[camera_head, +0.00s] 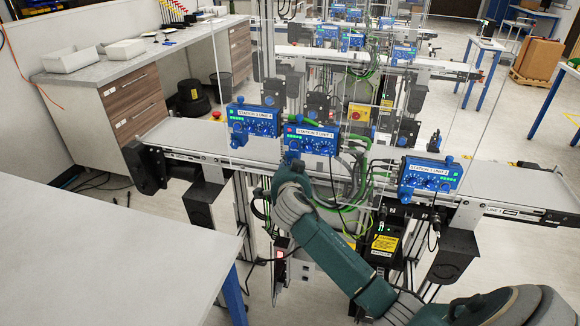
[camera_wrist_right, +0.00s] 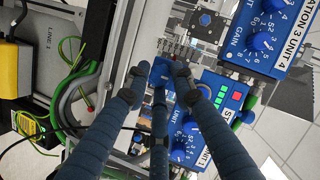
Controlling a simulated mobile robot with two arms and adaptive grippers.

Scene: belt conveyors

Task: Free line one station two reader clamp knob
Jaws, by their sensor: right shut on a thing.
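Three blue reader units with dials stand along the front conveyor (camera_head: 500,190), which bears a LINE 1 label at its right end. The middle unit (camera_head: 312,138) seems labelled station 2, with a red light at its left. The left unit (camera_head: 252,122) and right unit (camera_head: 432,175) have mainly green lights. My right gripper (camera_head: 290,168) is just below the middle unit's left end. In the right wrist view its three fingers (camera_wrist_right: 162,78) close on a small blue part (camera_wrist_right: 160,68), apparently the clamp knob, mostly hidden by the fingertips. My left gripper is not in view.
A clear panel stands around the conveyor. Green cables (camera_head: 355,165) hang right of my right gripper; they show close by in the wrist view (camera_wrist_right: 75,90). A pale table (camera_head: 100,260) fills the near left. More conveyors stand behind.

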